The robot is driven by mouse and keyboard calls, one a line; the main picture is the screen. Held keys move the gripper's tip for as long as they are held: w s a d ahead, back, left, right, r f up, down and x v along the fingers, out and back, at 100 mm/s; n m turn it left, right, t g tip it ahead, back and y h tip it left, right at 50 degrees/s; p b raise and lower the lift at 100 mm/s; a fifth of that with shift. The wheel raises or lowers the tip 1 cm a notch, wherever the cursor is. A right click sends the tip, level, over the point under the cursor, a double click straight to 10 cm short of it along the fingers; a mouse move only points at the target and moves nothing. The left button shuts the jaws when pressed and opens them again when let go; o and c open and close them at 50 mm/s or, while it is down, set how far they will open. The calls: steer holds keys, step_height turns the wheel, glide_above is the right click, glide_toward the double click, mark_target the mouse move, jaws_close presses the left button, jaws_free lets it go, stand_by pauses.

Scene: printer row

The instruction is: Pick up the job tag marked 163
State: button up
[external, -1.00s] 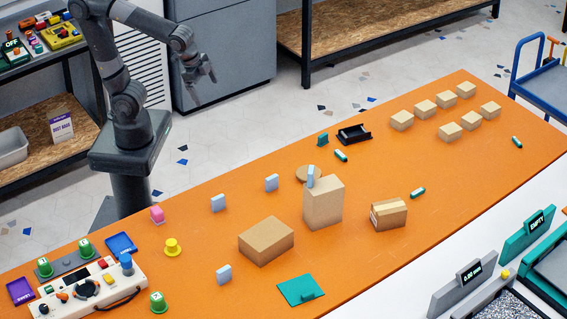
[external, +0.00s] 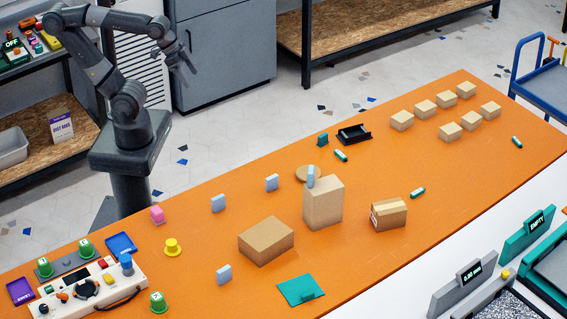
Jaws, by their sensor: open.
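My gripper (external: 188,62) is open and empty, raised behind the table and well away from all the tags.
A tall box (external: 323,205), a low wide box (external: 266,240) and a smaller carton (external: 388,214) occupy the table's middle. A pink block (external: 157,215), a yellow knob-like piece (external: 172,247) and a control panel (external: 88,290) are at left. Several small boxes sit far right.

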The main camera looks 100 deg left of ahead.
steer(key=shift+c, duration=0.4)
steer(key=m+g, duration=0.6)
steer(key=m, duration=0.3)
glide_above(218, 197)
step_height(218, 197, down, 17)
steer(key=shift+f, duration=0.1)
step_height(218, 197, down, 10)
steer(key=shift+f, duration=0.1)
